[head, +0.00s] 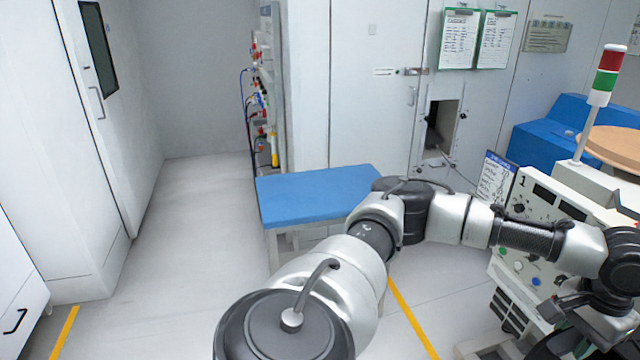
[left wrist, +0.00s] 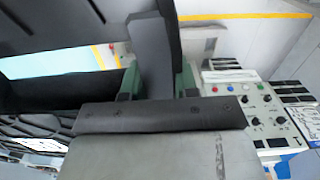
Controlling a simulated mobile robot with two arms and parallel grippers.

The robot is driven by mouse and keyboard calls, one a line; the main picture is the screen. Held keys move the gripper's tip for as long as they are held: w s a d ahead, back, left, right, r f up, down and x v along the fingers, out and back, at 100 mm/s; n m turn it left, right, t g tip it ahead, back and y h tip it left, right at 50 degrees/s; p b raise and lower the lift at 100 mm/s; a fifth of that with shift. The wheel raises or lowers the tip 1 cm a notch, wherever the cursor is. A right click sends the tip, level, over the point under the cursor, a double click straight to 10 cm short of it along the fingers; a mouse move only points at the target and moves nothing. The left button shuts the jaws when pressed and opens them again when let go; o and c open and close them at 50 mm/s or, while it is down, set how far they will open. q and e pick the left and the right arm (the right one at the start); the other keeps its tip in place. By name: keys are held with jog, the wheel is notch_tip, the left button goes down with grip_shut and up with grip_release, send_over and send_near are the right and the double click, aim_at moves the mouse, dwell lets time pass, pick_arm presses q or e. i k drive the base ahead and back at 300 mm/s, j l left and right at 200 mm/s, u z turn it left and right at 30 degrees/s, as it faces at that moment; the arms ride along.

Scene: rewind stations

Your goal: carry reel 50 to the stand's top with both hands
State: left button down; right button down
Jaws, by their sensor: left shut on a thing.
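My left gripper (head: 598,325) is at the bottom right of the head view, in front of the machine, partly cut off by the frame. In the left wrist view its greenish finger pads (left wrist: 157,84) are shut on a dark grey upright piece (left wrist: 152,50). A large dark curved body beside it fits reel 50 (left wrist: 55,25); no number shows, and most of it is hidden. A low stand with a flat, empty blue top (head: 310,192) is at the middle of the head view, behind my left arm. My right gripper is not in view.
A cream control machine (head: 540,230) with knobs and a red-green signal lamp (head: 606,75) stands at the right. A tan disc (head: 612,142) lies behind it, near a blue block (head: 555,122). Cabinets line the left wall. The floor left of the blue top is clear.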

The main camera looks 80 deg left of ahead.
aim_at(325, 188)
jog(key=u, duration=2.25)
jog(key=i+u, duration=0.35)
jog(key=i+l+u, duration=0.15)
jog(key=u, duration=0.2)
jog(key=i+l, duration=0.35)
jog(key=i, duration=0.2)
jog(key=i+l, duration=0.35)
jog(key=i, duration=0.2)
jog(key=i+l, duration=0.35)
jog(key=i, duration=0.2)
jog(key=i+l, duration=0.4)
jog(key=i, duration=0.15)
